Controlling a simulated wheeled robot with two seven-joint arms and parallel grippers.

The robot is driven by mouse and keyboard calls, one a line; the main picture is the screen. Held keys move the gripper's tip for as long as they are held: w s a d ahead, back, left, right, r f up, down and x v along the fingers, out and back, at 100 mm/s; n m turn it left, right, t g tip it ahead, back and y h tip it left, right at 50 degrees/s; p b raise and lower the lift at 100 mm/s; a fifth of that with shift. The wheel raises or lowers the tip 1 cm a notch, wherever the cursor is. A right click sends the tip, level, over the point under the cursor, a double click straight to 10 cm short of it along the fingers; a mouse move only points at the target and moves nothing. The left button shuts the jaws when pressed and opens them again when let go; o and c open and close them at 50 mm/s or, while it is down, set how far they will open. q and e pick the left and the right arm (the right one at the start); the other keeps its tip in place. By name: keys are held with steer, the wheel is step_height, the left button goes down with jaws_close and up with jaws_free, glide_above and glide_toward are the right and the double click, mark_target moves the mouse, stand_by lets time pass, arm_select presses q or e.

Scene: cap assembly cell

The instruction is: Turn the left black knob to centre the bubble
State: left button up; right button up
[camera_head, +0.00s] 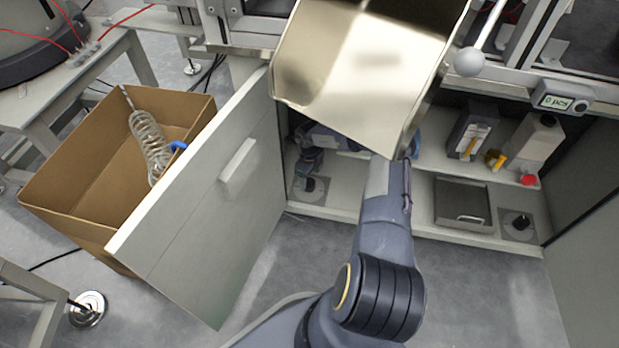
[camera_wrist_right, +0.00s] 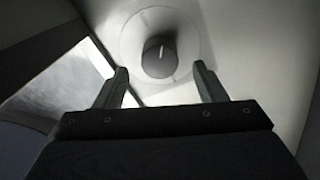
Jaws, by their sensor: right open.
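The left black knob (camera_head: 310,186) sits on a pale round plate on the cabinet floor, behind the open door's edge. My right arm reaches into the cabinet, and my right gripper (camera_head: 309,166) points down just above this knob. In the right wrist view my right gripper (camera_wrist_right: 160,82) is open, its two fingers apart. The black knob (camera_wrist_right: 159,57), with a light mark on its top, shows in the gap between the fingertips; I cannot tell whether they touch it. A second black knob (camera_head: 521,223) is at the cabinet's right. No bubble is visible. My left gripper is not in view.
The open cabinet door (camera_head: 205,215) stands left of my arm. A shiny metal bin (camera_head: 350,65) overhangs the cabinet and hides part of my arm. A lidded grey box (camera_head: 463,203), a bottle with a red cap (camera_head: 536,145) and a cardboard box (camera_head: 85,195) are nearby.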

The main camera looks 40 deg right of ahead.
mark_target(309, 182)
step_height(309, 182, up, 5)
steer(key=shift+r+p, duration=0.1)
steer(key=shift+p, duration=0.8)
